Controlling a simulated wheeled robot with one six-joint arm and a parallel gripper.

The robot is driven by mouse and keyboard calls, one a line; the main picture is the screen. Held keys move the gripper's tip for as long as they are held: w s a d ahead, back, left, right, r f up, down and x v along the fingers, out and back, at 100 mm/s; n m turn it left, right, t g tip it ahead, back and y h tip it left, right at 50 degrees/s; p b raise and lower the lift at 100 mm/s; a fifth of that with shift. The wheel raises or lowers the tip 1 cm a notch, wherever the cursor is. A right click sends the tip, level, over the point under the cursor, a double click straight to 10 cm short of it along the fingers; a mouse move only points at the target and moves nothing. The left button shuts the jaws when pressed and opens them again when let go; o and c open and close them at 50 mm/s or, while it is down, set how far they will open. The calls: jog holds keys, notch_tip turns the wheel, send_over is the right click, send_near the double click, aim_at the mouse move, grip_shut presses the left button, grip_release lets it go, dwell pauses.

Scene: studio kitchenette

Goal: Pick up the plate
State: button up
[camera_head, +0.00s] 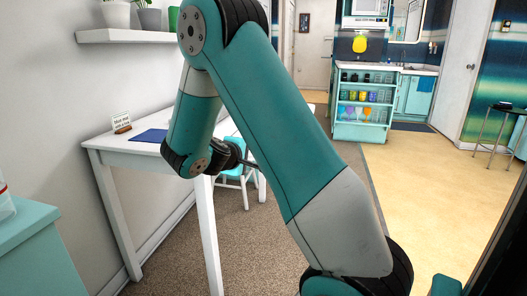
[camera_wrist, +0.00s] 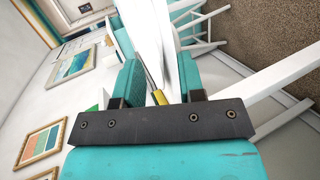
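I cannot make out a plate in either view. My gripper (camera_wrist: 160,82) shows in the wrist view with its two teal fingers apart. Beyond and between the fingers are the white table (camera_wrist: 146,30) and a small yellow-tipped thing (camera_wrist: 159,97) that I cannot identify. Nothing is clearly held. In the head view my arm reaches down to the right end of the white table (camera_head: 114,147), and my fingers are not clear there.
On the table are a flat blue sheet (camera_head: 150,135) and a small sign (camera_head: 121,122). A teal and white chair (camera_head: 232,174) stands beyond the table. A teal cabinet (camera_head: 38,250) is at the lower left. Open floor (camera_head: 420,185) lies to the right.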

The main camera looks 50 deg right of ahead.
jog(key=shift+c, duration=0.4)
grip_shut()
jog(key=shift+r, duration=0.1)
